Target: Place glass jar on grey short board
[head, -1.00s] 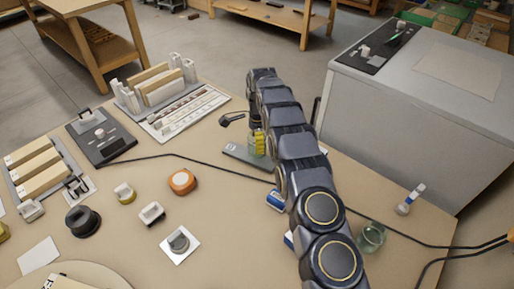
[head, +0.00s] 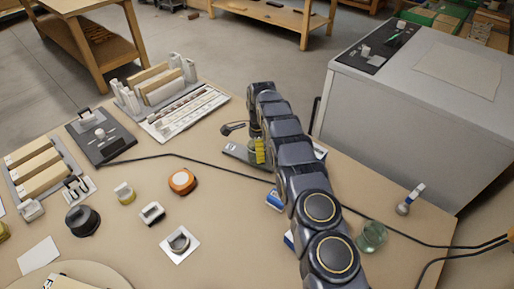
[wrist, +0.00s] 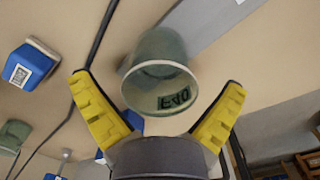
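A greenish glass jar (wrist: 160,45) with dark lettering shows in the wrist view, its round mouth towards the camera. It overlaps the end of a grey board (wrist: 222,18); its base is hidden, so I cannot tell how it rests there. My gripper (wrist: 159,85) has its two yellow fingers spread either side of the jar, with a visible gap on each side. In the head view the grey board (head: 234,150) lies near the bench's far edge, and my arm and a yellow finger partly cover the jar there.
Another greenish glass vessel (head: 370,236) stands at the right of the bench. A blue-and-white box (wrist: 28,65) lies beside my gripper. A black cable (head: 205,160) crosses the bench. An orange round item (head: 183,181) and a large grey cabinet (head: 420,110) flank the area.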

